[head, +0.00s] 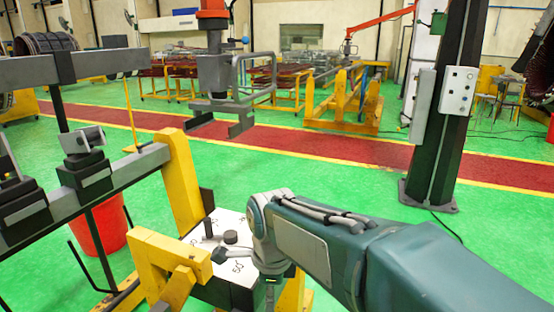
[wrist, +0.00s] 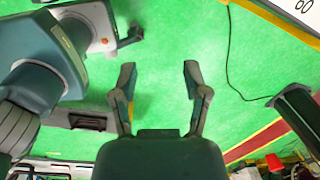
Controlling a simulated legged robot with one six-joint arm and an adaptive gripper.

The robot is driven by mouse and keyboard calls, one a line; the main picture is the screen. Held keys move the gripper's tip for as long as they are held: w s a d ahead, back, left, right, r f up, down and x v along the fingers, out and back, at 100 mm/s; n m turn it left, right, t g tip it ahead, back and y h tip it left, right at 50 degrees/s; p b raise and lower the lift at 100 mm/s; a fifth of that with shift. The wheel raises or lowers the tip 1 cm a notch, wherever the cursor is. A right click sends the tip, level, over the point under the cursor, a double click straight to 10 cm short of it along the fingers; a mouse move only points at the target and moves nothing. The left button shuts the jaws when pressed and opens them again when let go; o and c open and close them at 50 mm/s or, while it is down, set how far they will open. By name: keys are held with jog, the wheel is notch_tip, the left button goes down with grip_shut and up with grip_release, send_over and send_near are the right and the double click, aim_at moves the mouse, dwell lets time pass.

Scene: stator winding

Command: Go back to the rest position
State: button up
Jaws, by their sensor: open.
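My gripper (wrist: 159,72) shows in the wrist view with its two dark fingers spread wide apart. Nothing is between them; only green floor shows behind the gap. In the head view my teal arm reaches in from the lower right and bends down beside a white-topped panel (head: 226,221). The panel carries a dark round knob (head: 230,237) and a short dark upright peg (head: 208,228).
A yellow frame (head: 180,185) and a grey rail with clamps (head: 85,175) stand at the left, with a red bucket (head: 98,235) behind. A grey hanging fixture (head: 215,75) is above centre. A dark post (head: 437,140) stands at the right. Green floor between is clear.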

jog(key=s+d+r+n+t, duration=0.2)
jog(key=s+d+n+t, duration=0.2)
jog(key=s+d+n, duration=1)
jog(key=d+n, duration=0.2)
jog(key=n, duration=0.2)
jog(key=shift+d+t, duration=0.3)
jog(key=shift+d, duration=0.1)
